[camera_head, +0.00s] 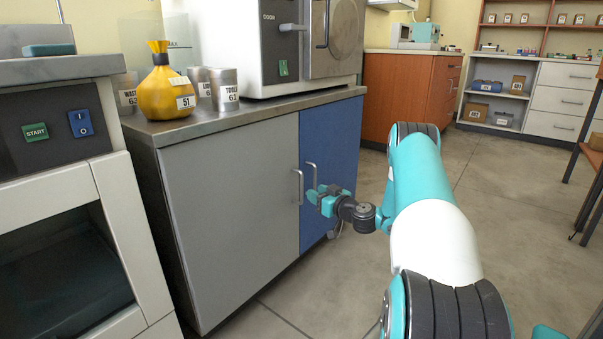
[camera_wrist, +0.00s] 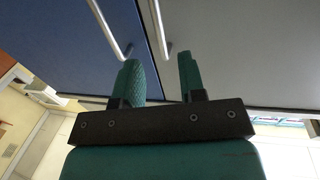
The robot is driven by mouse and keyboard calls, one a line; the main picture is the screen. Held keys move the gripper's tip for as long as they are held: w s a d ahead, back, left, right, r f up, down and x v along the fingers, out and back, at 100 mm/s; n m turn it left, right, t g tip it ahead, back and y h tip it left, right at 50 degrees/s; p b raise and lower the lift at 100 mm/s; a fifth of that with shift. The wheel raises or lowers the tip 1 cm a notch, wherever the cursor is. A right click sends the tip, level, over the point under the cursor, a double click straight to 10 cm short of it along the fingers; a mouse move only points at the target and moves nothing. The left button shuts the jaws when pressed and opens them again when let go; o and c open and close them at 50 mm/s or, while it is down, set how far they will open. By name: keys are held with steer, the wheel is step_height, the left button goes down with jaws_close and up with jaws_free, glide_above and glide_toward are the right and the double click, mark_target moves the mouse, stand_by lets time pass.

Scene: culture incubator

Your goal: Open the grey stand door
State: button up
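The grey stand door (camera_head: 228,200) is the wide left door of the low cabinet and looks shut, level with the blue door (camera_head: 335,150) beside it. Its upright metal handle (camera_head: 298,187) is at its right edge. It also shows in the wrist view (camera_wrist: 158,25), its lower end just ahead of the gap between my fingertips. My gripper (camera_wrist: 158,70) is open, with nothing visible between its fingers. In the head view, my gripper (camera_head: 317,196) is right of the grey door's handle, in front of the blue door. Contact with either handle cannot be told.
The blue door's handle (camera_wrist: 110,28) lies close by, left of my fingers in the wrist view. The stand top (camera_head: 180,128) carries a yellow bag (camera_head: 167,90), metal cups (camera_head: 224,92) and the incubator (camera_head: 275,45). The floor (camera_head: 290,310) before the stand looks clear.

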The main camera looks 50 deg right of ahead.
mark_target(302, 185)
steer(key=w, duration=0.2)
steer(key=w+b, duration=0.1)
steer(key=w, duration=0.1)
steer(key=w+b, duration=0.1)
steer(key=w, duration=0.1)
steer(key=shift+w+d+f, duration=0.15)
steer(key=shift+w+d, duration=0.2)
steer(key=shift+w, duration=0.05)
steer(key=shift+w+d, duration=0.1)
steer(key=shift+w, duration=0.55)
jaws_close()
